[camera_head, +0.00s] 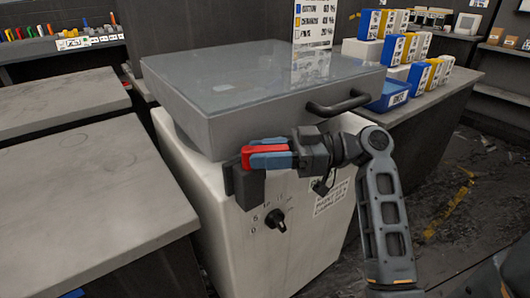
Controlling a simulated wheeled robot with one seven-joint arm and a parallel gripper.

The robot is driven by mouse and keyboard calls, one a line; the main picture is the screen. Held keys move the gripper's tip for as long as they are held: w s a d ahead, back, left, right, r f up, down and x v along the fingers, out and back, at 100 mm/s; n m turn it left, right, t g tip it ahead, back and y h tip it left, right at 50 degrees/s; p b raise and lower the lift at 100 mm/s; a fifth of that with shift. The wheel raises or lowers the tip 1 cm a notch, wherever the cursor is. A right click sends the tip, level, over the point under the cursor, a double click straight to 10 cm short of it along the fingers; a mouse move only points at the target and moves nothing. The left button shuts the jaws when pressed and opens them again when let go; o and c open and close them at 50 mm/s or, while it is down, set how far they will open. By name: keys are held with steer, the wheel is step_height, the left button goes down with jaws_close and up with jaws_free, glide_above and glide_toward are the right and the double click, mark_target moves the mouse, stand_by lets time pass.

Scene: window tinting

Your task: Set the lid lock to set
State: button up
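A grey machine lid (225,122) with a clear top panel lies down over a white cabinet (185,165). The lid lock shows as a red lever (262,150) beside a dark block (247,187) on the front, just under the lid's edge. The lever lies roughly level. My gripper (270,152) reaches in from the right, with its blue fingers around the red lever, one above and one below. I cannot tell whether they press on it. The fingers hide part of the lever and block.
A black bar handle (340,104) sticks out from the lid just above my gripper. A black knob (276,220) with markings is lower on the cabinet. A grey table (75,190) stands close on the left; a counter with blue and yellow boxes (392,48) stands behind right.

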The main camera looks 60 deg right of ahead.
steer(key=shift+o, duration=0.7)
steer(key=shift+s+d, duration=0.1)
steer(key=v, duration=0.7)
steer(key=shift+s+d, duration=0.15)
steer(key=shift+s, duration=0.1)
